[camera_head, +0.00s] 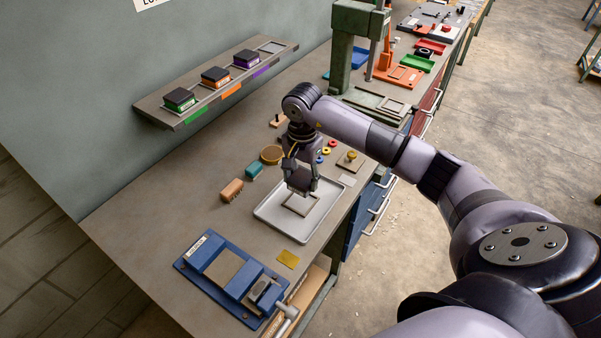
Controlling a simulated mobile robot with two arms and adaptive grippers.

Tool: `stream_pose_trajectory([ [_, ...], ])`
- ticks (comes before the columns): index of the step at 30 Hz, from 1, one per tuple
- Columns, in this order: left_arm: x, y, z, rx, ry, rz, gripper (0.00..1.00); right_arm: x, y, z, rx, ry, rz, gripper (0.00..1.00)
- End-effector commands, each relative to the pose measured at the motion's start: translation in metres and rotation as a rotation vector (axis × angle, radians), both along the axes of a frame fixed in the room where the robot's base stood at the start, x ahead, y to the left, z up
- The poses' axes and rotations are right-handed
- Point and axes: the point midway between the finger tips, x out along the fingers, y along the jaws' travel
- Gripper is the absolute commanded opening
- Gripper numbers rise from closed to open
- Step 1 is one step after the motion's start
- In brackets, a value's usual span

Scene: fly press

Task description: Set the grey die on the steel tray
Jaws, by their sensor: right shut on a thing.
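My right gripper (300,187) points down over the far half of the tray, just behind that outline. It is shut on a grey block, which I take to be the grey die (299,179); the fingers hide much of it. I cannot tell whether the die touches the tray. My left gripper is not in view.
A wall shelf (158,112) holds green, orange and purple dies and one empty spot (271,46). A blue vise (225,270) stands in front of the tray. Small blocks lie left of it, rings and a knobbed plate (350,161) behind. A green press (345,50) stands farther back.

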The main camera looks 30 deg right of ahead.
Motion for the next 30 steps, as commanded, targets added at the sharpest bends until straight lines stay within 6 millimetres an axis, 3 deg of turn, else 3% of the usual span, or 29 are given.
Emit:
stream_pose_trajectory([
  [16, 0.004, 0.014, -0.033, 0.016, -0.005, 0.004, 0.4, 0.001, 0.0, -0.049, 0.001, -0.005, 0.002, 0.0],
  [30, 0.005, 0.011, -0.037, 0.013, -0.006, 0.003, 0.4, 0.001, 0.0, -0.054, 0.001, -0.004, 0.002, 0.0],
])
